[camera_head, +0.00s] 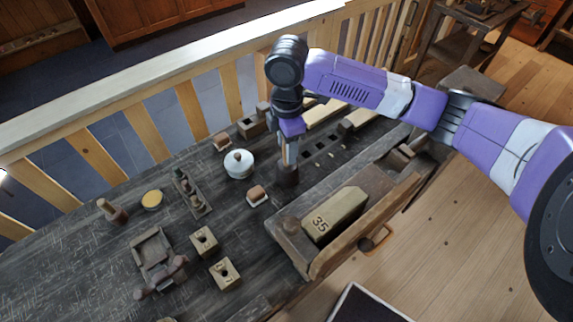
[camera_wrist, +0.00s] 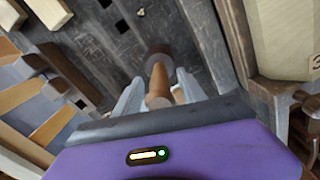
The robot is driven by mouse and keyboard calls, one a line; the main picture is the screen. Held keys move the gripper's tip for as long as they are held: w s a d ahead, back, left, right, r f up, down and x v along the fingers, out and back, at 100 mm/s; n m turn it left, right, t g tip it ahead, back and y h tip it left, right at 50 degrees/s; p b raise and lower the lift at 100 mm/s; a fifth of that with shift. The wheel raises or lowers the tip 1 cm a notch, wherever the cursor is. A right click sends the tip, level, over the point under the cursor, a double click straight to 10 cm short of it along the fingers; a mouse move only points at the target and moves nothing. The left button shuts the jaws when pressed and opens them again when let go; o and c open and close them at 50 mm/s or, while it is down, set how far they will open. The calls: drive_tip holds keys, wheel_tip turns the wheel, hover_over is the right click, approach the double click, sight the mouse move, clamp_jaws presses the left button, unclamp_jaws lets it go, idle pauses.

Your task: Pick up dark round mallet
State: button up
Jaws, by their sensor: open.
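The dark round mallet (camera_wrist: 158,58) has a dark round head on the workbench and a lighter brown handle pointing up toward my wrist camera. In the head view its dark head (camera_head: 288,178) shows just under my fingers. My gripper (camera_wrist: 158,90) is open, with one pale finger on each side of the handle. In the head view my gripper (camera_head: 290,153) points down over the mallet and hides most of its handle. I cannot tell whether either finger touches the handle.
A white round pot (camera_head: 239,166) and a small brown-topped block (camera_head: 257,196) stand close left of the mallet. A tan block marked 35 (camera_head: 340,213) sits to the right, by the bench's raised edge. Drilled blocks (camera_head: 204,241) and a wooden vise (camera_head: 156,252) lie front left. A railing (camera_head: 150,128) runs behind.

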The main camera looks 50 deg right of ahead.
drive_tip(key=shift+f, duration=1.1)
clamp_jaws()
drive_tip(key=shift+r, duration=0.15)
wheel_tip(320, 180, up, 20)
drive_tip(key=b, duration=0.1)
drive_tip(key=shift+b, duration=0.3)
drive_tip(key=c, duration=0.7)
unclamp_jaws()
drive_tip(key=shift+c, duration=0.2)
clamp_jaws()
